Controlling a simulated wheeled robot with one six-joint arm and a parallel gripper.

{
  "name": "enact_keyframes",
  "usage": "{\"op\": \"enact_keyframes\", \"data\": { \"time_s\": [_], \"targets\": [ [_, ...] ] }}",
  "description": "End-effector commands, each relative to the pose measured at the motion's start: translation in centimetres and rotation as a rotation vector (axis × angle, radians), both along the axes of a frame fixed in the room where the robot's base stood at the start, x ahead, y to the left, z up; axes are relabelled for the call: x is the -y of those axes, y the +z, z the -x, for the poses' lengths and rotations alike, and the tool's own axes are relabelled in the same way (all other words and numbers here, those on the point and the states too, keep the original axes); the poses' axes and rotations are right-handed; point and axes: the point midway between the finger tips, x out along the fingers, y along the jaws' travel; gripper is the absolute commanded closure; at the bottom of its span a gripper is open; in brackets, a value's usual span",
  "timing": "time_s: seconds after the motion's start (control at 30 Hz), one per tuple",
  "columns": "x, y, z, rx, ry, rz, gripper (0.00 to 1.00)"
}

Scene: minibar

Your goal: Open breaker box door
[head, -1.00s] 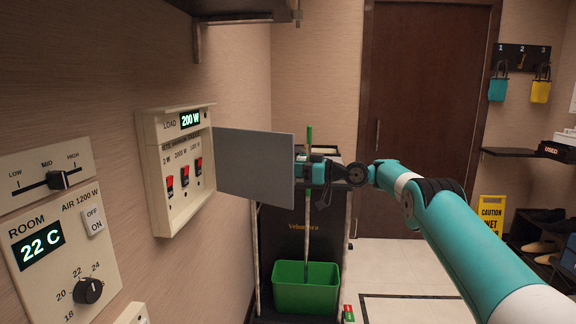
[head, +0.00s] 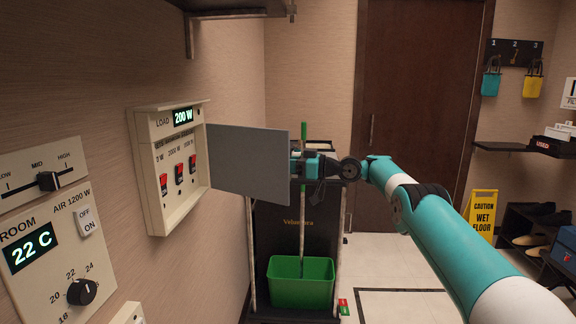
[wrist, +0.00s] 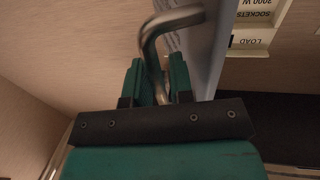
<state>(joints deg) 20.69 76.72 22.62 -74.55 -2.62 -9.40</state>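The cream breaker box (head: 150,130) is on the left wall, its front uncovered. Its grey door (head: 250,165) stands open, sticking out from the box's right side into the room. In the wrist view the door (wrist: 212,50) shows as a grey edge-on panel beside a bent metal handle (wrist: 155,45). My gripper (head: 300,164) is at the door's free edge, on the far side from the box. In the wrist view my gripper (wrist: 157,80) has its two green fingers either side of the handle's stem, close against it. The exact contact is hard to see.
A room temperature panel (head: 50,240) is at the lower left. A shelf (head: 235,8) overhangs above the box. A cart (head: 320,240) with a green bucket (head: 302,283) stands behind the door. A yellow wet-floor sign (head: 484,212) is at right.

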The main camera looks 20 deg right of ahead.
Motion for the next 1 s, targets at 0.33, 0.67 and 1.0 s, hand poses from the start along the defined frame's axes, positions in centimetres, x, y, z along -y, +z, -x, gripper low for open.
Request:
{"op": "enact_keyframes", "data": {
  "time_s": [0.33, 0.67, 1.0],
  "targets": [
    [2.0, -0.4, 1.2, -0.001, -0.004, 0.001, 0.79],
    [5.6, -0.2, 4.1, 0.001, 0.0, -0.001, 0.79],
    [5.9, 0.0, 4.4, -0.001, 0.002, -0.001, 0.83]
  ]
}}
